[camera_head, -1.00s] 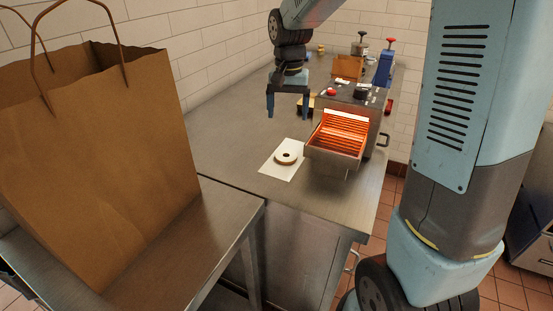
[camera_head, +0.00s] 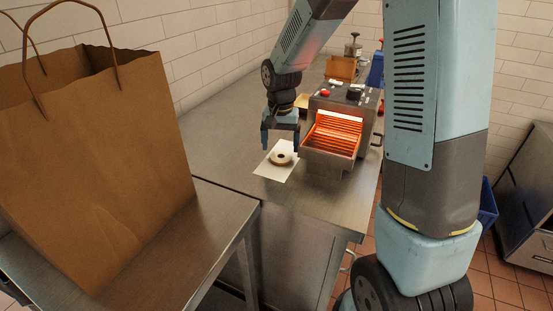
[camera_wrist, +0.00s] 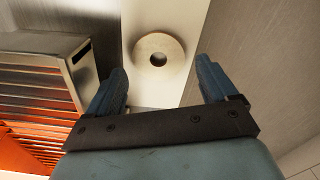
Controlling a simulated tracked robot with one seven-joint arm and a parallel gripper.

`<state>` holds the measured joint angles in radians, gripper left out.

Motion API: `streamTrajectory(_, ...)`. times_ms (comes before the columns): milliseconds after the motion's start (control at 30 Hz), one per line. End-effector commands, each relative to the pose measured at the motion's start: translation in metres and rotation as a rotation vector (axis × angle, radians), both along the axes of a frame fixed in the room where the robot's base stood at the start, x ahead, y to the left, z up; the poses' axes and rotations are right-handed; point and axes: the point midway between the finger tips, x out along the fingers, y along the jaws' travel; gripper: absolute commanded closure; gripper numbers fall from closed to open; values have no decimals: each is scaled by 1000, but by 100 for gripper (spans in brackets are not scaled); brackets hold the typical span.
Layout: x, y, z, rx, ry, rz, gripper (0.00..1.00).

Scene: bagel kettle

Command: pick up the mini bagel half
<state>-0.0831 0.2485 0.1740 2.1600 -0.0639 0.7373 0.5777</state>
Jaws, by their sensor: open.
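The mini bagel half (camera_head: 283,158) is a pale ring with a small hole, lying flat on a white sheet (camera_head: 268,172) on the steel counter. It also shows in the wrist view (camera_wrist: 159,56), beyond my fingertips and between their lines. My gripper (camera_head: 281,148) is open and empty, close above the bagel half. In the wrist view my two blue fingers (camera_wrist: 162,80) stand apart, and the bagel half shows whole between and ahead of them. I cannot tell the exact height left between fingertips and bagel.
A toaster (camera_head: 335,132) with glowing orange bars and a metal chute stands just right of the sheet. Its edge (camera_wrist: 85,70) is near my finger in the wrist view. A large paper bag (camera_head: 90,160) stands at the left. The counter (camera_head: 215,140) left of the sheet is clear.

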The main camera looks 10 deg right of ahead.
Motion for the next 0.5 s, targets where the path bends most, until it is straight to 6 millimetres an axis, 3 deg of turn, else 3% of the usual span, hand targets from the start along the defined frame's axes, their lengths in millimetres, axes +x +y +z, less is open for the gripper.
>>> streamTrajectory(200, 1, -2, -29, 0, 3, 0, 14)
streamTrajectory(500, 1, -2, -36, 0, 0, 0, 14)
